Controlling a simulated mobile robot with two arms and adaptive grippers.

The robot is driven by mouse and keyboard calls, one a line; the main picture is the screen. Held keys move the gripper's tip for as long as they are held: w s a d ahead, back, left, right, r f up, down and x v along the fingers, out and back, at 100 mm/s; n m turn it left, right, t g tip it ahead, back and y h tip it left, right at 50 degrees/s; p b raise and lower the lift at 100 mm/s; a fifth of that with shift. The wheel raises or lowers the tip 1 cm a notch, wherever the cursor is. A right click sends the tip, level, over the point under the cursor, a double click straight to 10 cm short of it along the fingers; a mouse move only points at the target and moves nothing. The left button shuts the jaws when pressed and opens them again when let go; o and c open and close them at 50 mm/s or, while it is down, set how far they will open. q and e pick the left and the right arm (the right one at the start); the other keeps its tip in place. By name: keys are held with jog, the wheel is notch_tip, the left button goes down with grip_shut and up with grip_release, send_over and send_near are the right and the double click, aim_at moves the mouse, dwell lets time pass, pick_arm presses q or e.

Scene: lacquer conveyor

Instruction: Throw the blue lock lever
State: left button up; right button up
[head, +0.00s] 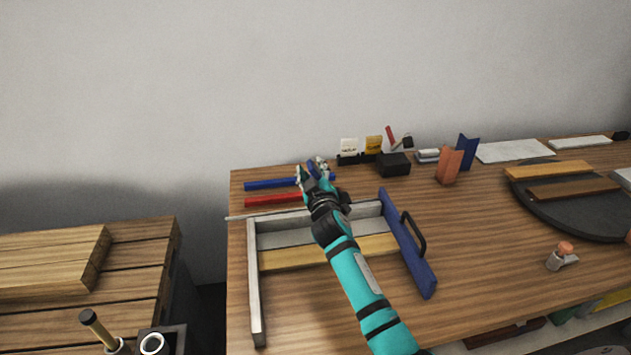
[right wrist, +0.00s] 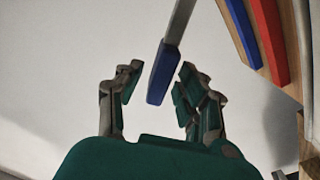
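My right gripper (head: 313,168) is over the back left of the bench, beyond the clamp frame. The right wrist view shows its fingers (right wrist: 158,82) open, one on each side of a blue lever grip (right wrist: 159,75) on a grey metal shaft (right wrist: 181,18). Gaps show between the grip and both fingers. The frame has a grey left rail (head: 254,290) and a blue right side (head: 408,245) with a black handle (head: 413,235). My left gripper is not in view.
A blue bar (head: 270,184) and a red bar (head: 272,199) lie left of my right gripper. A black box (head: 394,164) and orange (head: 450,164) and blue (head: 467,151) angled blocks stand to its right. A dark round turntable (head: 570,215) carries wooden strips.

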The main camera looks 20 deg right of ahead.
jog(key=v, duration=1.1)
jog(key=shift+s, duration=0.25)
